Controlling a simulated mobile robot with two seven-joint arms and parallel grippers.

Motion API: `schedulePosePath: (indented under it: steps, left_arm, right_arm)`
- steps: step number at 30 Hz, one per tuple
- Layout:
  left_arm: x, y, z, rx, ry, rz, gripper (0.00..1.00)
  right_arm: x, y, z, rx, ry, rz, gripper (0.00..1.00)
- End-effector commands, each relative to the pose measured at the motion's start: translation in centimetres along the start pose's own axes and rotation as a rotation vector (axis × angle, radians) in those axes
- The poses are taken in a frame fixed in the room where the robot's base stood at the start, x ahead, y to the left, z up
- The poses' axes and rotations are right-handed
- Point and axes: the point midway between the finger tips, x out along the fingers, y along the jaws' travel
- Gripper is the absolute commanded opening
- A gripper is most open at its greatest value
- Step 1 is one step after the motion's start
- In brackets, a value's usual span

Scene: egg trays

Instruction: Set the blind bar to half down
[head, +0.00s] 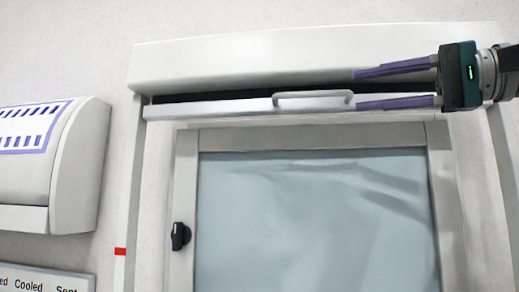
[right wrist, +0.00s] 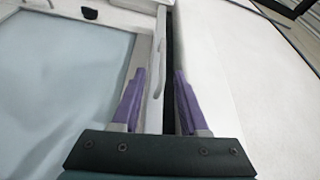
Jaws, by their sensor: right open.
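The white blind bar (head: 225,108) runs across the top of the window, just under the white header box (head: 250,60), with a dark gap between them. A pale handle (head: 312,94) stands out from the bar's middle. My right gripper (head: 358,88) comes in from the right with its purple fingers apart, one above the other. In the head view the upper finger overlaps the header and the lower one overlaps the bar. In the right wrist view the bar (right wrist: 153,115) shows between the open fingers (right wrist: 160,72); contact cannot be told. My left gripper is out of view.
A red mark (head: 120,251) is on the left side rail. The window (head: 310,220) below has a black latch (head: 181,236). A white wall box with purple trim (head: 50,165) and a labelled sign (head: 45,282) are at left.

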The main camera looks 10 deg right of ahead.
Motion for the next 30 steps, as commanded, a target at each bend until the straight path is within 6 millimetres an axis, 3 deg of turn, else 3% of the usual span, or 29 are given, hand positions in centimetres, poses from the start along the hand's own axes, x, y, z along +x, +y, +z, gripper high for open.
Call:
schedulePosePath:
  steps: [7, 12, 18, 30]
  left_arm:
    - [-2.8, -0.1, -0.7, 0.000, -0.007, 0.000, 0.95]
    - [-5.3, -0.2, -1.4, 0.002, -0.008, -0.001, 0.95]
    - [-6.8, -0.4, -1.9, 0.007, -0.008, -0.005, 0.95]
    - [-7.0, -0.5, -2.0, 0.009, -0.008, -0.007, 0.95]
  right_arm:
    - [3.1, -1.3, -0.1, 0.010, -0.007, -0.013, 0.43]
    - [6.5, -1.3, 0.0, 0.010, -0.007, -0.012, 0.43]
    - [9.0, -0.9, 0.0, 0.008, -0.004, -0.011, 0.43]
    - [9.7, -0.5, 0.1, 0.004, -0.003, -0.009, 0.41]
